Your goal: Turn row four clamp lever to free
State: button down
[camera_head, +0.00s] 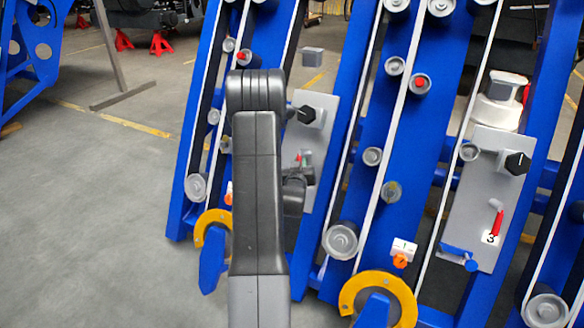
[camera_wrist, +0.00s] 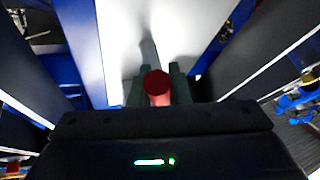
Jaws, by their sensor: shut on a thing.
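A red-tipped clamp lever (camera_wrist: 157,82) shows in the wrist view between the two dark fingers of my gripper (camera_wrist: 160,92), which is shut on it in front of a light grey panel (camera_wrist: 125,40). In the head view my gripper (camera_head: 297,180) is at the lower part of the left grey panel (camera_head: 320,110). A small red bit of the lever (camera_head: 299,160) shows just above it. My arm and gripper hide most of the lever, so its angle is unclear. No row number is readable on this panel.
A black knob (camera_head: 306,115) sits above on the same panel. The right panel (camera_head: 485,200) carries a red lever (camera_head: 497,222) marked 3, a black knob (camera_head: 517,163) and a blue lever (camera_head: 459,257). Blue frames with rollers and belts stand close on both sides. Open floor lies left.

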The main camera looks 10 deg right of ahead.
jog(key=shift+s+d+r+n+g+y+p, duration=0.15)
jog(key=shift+d+r+n+g+y, duration=0.5)
jog(key=shift+n, duration=1.35)
jog(key=shift+s+d+r+n+g+y+p, duration=0.1)
jog(key=shift+d+n+g+y+p, duration=0.3)
jog(key=shift+n+y, duration=1.15)
jog(key=shift+s+d+r+n+g+y, duration=0.1)
jog(key=shift+d+r+n+g+y, duration=0.4)
jog(key=shift+n, duration=1.95)
jog(key=shift+w+a+f+g, duration=0.1)
jog(key=shift+a+f+g, duration=0.1)
jog(key=shift+g, duration=0.05)
jog(key=c, duration=1.4)
grip_release()
jog(key=shift+o, duration=0.2)
